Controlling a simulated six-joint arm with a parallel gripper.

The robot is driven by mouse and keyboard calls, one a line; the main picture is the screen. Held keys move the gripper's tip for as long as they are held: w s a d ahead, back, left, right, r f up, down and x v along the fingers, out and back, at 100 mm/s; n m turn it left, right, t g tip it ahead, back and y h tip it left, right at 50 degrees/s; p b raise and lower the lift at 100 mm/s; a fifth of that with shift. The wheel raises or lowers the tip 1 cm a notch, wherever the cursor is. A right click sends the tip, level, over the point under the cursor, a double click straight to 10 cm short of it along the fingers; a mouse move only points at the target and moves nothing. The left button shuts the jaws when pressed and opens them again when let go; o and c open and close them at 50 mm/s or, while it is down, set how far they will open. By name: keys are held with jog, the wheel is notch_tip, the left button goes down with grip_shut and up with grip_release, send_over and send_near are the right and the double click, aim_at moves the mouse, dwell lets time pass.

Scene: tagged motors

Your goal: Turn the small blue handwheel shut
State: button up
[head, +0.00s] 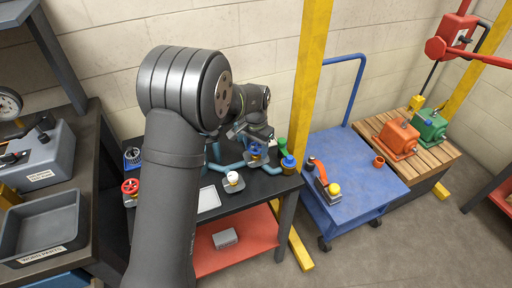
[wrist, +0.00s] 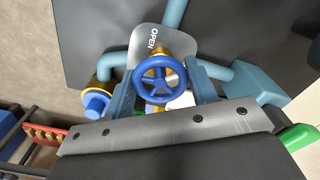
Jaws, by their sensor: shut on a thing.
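The small blue handwheel (wrist: 160,80) is a spoked ring on a brass-coloured valve body in the wrist view. It also shows small in the head view (head: 255,151) on the black bench. My gripper (wrist: 163,88) has one finger on each side of the wheel and is shut on its rim. A plate marked OPEN (wrist: 152,40) lies just beyond the wheel, beside the blue-grey pipe (wrist: 174,14). My arm hides part of the bench in the head view.
A red handwheel (head: 130,187) and a white tray (head: 208,198) are on the bench (head: 265,187). Green and blue caps (head: 288,163) stand close to the right of the blue wheel. A yellow post (head: 312,70) rises behind the bench's right end. A blue cart (head: 350,175) stands further right.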

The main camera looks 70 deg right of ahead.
aim_at(256, 147)
jog(key=m, duration=0.4)
jog(key=shift+m, duration=2.2)
jog(key=o, duration=1)
notch_tip(256, 147, up, 17)
jog(key=shift+r, duration=0.2)
